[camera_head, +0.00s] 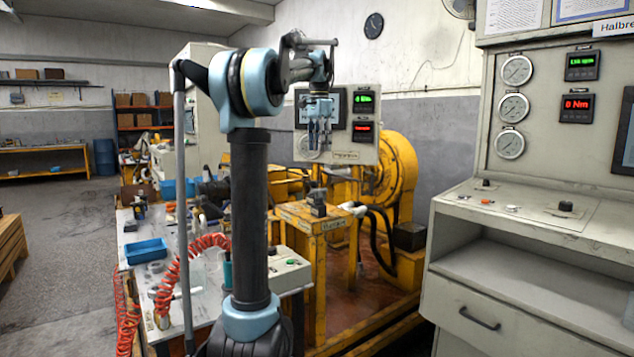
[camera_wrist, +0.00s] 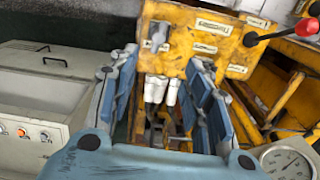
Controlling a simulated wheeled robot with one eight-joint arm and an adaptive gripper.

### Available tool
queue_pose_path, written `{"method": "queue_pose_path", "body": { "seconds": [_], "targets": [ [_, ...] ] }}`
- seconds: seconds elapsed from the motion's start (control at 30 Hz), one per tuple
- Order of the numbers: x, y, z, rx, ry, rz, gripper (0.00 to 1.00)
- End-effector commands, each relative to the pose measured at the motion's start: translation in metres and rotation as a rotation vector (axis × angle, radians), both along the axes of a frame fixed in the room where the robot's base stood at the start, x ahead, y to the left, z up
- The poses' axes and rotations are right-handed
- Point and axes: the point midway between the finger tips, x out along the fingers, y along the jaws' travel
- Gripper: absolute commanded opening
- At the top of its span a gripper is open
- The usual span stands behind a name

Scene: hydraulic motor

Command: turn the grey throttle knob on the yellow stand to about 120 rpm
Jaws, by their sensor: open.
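The yellow stand (camera_head: 300,228) is in the middle of the head view, with a small label on its top edge. The grey throttle knob (camera_head: 317,203) sticks up from its top. In the wrist view the yellow stand (camera_wrist: 228,48) shows several white labels. The grey knob (camera_wrist: 158,37) is near its upper left, beyond my fingertips. My gripper (camera_head: 319,138) hangs above the stand in the head view. In the wrist view my gripper (camera_wrist: 163,62) is open, with nothing between its fingers. The knob appears apart from both fingers.
Behind my gripper is a panel with green (camera_head: 364,97) and red (camera_head: 363,131) readouts, too small to read. A red-tipped lever (camera_wrist: 306,27) is right of the stand. A control cabinet (camera_head: 540,220) stands right, and a cluttered table (camera_head: 205,305) with red coiled hose left.

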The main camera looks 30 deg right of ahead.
Motion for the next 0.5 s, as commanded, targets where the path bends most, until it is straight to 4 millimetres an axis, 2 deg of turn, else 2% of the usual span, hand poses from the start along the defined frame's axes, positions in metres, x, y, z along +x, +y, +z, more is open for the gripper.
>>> {"method": "queue_pose_path", "body": {
  "seconds": [0.1, 0.23, 0.37, 0.5],
  "targets": [
    [-0.001, 0.0, 0.012, 0.0, 0.0, 0.095, 0.45],
    [-0.001, 0.0, 0.013, 0.0, 0.0, 0.135, 0.45],
    [-0.001, 0.0, 0.0, 0.0, 0.0, 0.136, 0.45],
    [-0.001, 0.0, -0.022, 0.0, 0.0, 0.135, 0.45]
  ]
}}
